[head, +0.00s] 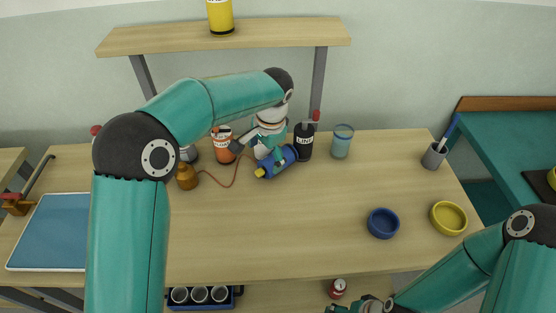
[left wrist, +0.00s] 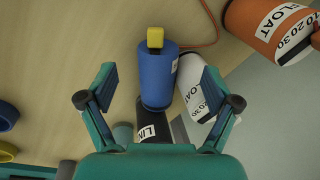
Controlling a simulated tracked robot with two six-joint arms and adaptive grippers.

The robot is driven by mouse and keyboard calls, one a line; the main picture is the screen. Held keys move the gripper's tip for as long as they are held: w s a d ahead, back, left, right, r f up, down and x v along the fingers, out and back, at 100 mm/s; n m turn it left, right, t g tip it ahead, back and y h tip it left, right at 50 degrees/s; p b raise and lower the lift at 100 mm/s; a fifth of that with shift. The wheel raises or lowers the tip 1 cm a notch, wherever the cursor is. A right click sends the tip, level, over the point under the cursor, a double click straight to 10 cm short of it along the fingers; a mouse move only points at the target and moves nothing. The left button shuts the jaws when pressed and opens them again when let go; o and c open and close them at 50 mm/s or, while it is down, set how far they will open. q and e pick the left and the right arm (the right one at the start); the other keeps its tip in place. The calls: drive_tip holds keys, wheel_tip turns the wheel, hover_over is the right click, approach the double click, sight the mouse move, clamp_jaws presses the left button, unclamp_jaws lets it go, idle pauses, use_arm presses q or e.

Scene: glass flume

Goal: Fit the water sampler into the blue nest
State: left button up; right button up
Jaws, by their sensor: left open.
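The water sampler looks to be the blue cylinder with a yellow end knob (head: 281,162). It lies on its side on the bench, knob toward the lower left. It also shows in the left wrist view (left wrist: 158,72). My left gripper (head: 268,148) is open above it; in the left wrist view its fingers stand either side of the cylinder, with gaps on both sides. The blue nest (head: 383,223) is an empty-looking round ring at the bench's front right. My right gripper (head: 372,305) is at the bottom edge, partly cut off, its fingers unclear.
A black bottle (head: 304,143), an orange bottle (head: 224,149) and a white bottle (left wrist: 192,80) crowd the sampler. A brown jar (head: 187,178) with an orange cord sits left. A glass (head: 342,143) stands right. A yellow ring (head: 448,217) is beside the blue nest. The bench's middle is clear.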

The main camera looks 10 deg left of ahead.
sight(262, 168)
use_arm(q)
drive_tip(key=shift+w+a+f+p, duration=0.1)
drive_tip(key=shift+a+f+p, duration=0.1)
drive_tip(key=shift+f, duration=0.95)
drive_tip(key=shift+a+f+p, duration=0.15)
drive_tip(key=shift+f, duration=1.05)
drive_tip(key=shift+w+a+f+p, duration=0.1)
drive_tip(key=shift+a+f+p, duration=0.1)
drive_tip(key=shift+f, duration=0.95)
drive_tip(key=c, duration=1.5)
drive_tip(key=shift+o, duration=0.2)
drive_tip(key=shift+s+r, duration=0.1)
